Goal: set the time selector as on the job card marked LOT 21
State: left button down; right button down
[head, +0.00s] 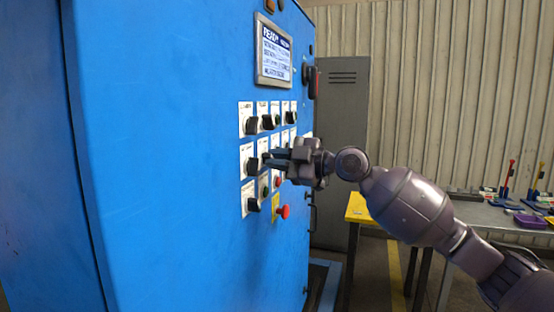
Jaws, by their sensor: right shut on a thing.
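A blue cabinet (165,150) carries a panel of black selector knobs on white label plates. My right gripper (270,159) reaches in from the right at the middle row and is shut on a selector knob there. The fingers mostly hide that knob, and its pointer and label cannot be read. To its left in the same row is another black knob (252,166). I cannot tell which knob is the time selector. No job card marked LOT 21 can be made out. My left gripper is out of view.
A display screen (273,50) is above the knobs. A red mushroom button (284,211) on a yellow plate is below my right gripper. A yellow table (360,208) and a grey bench (480,218) with coloured items stand at the right. A grey locker (342,130) stands behind.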

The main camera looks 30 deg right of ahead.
jog(key=m+p, duration=0.4)
jog(key=m, duration=0.6)
jog(key=shift+m, duration=0.3)
dwell(0.4)
jog(key=c, duration=1.2)
grip_release()
jog(key=shift+o, duration=0.2)
jog(key=b+v, duration=0.2)
jog(key=v, duration=0.9)
